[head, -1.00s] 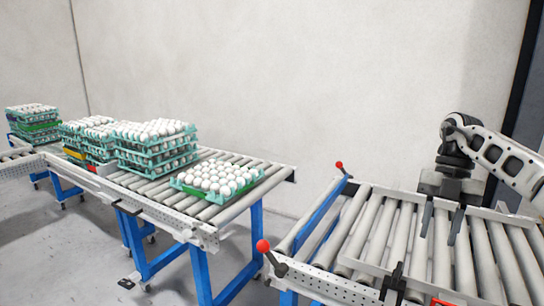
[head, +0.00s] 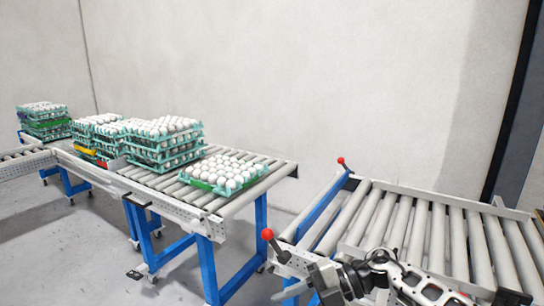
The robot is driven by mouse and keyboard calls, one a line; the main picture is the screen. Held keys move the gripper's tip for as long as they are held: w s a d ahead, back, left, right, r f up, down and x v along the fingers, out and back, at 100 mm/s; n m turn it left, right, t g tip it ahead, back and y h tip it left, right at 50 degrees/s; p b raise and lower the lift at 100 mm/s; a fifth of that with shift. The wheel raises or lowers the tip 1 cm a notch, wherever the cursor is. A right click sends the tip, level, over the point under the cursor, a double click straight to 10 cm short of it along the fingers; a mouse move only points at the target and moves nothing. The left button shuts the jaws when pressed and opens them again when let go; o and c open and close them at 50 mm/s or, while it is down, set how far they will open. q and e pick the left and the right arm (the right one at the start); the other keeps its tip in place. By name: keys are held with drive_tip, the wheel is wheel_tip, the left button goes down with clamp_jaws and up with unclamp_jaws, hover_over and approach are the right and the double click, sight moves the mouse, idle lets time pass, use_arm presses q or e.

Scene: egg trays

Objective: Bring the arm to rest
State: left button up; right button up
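My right arm (head: 425,287) comes in from the lower right and reaches left, low across the near end of the right roller conveyor. Its dark wrist and gripper (head: 326,282) are at the bottom, beside the conveyor's near left corner. The fingertips are not clear, so I cannot tell whether it is open or shut. I see no tray or egg at it. My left gripper is not in view.
The right conveyor (head: 440,245) has bare rollers and red-knobbed levers (head: 267,234). Across a gap, the left conveyor (head: 262,183) carries a single egg tray (head: 212,187) and stacked trays (head: 165,157). More stacks (head: 44,131) stand far left. A wall is behind.

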drive_tip(key=s+a+m+t+y, duration=0.3)
drive_tip(key=a+m+t+y, duration=0.2)
drive_tip(key=a, duration=0.1)
drive_tip(key=s+d+f+m+t+h, duration=0.7)
drive_tip(key=s+d+f+m+h, duration=0.7)
drive_tip(key=m, duration=1)
drive_tip(key=s+d+h, duration=0.1)
drive_tip(key=s+d, duration=0.1)
drive_tip(key=shift+s+d+f+m+t+h, duration=0.2)
drive_tip(key=shift+d+f+m+t+h, duration=0.1)
drive_tip(key=shift+d+m, duration=0.1)
